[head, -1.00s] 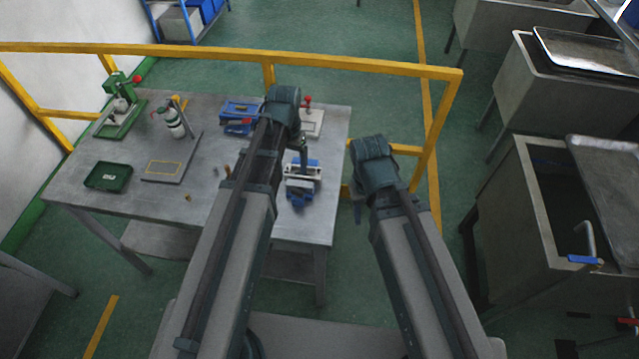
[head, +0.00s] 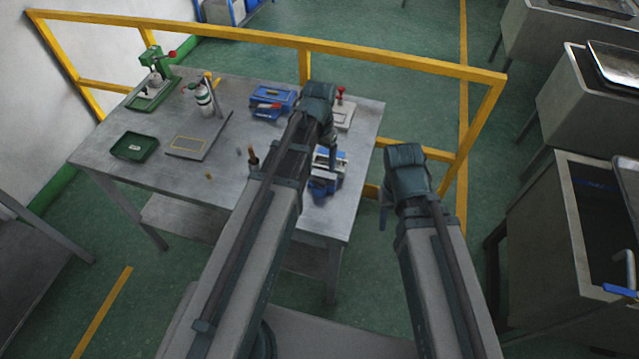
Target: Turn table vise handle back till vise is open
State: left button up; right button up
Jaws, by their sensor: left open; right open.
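The blue table vise (head: 324,187) with pale metal jaws stands near the right front part of the grey workbench. My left arm covers its left side, and I cannot make out its handle or how far its jaws are apart. My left gripper (head: 329,138) points down just behind and above the vise, mostly hidden by its own wrist; it is open with nothing seen in it. My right gripper (head: 383,212) hangs open and empty off the bench's right edge, to the right of the vise and apart from it.
The workbench (head: 225,185) also carries a green tray (head: 134,148), a green press (head: 154,88), a grey plate with a bottle (head: 204,98), a blue toolbox (head: 273,103) and a red-knobbed device (head: 341,113). A yellow railing (head: 400,62) runs behind. Sinks stand at right.

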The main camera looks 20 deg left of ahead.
aim_at(319, 181)
pick_arm(q)
notch_tip(319, 181, down, 9)
jog(key=b, duration=0.7)
jog(key=shift+b, duration=0.4)
jog(key=shift+r, duration=0.1)
jog(key=shift+c, duration=0.3)
grip_shut()
jog(key=shift+n, duration=1.4)
jog(key=shift+o, duration=0.3)
grip_release()
jog(key=shift+r, duration=0.1)
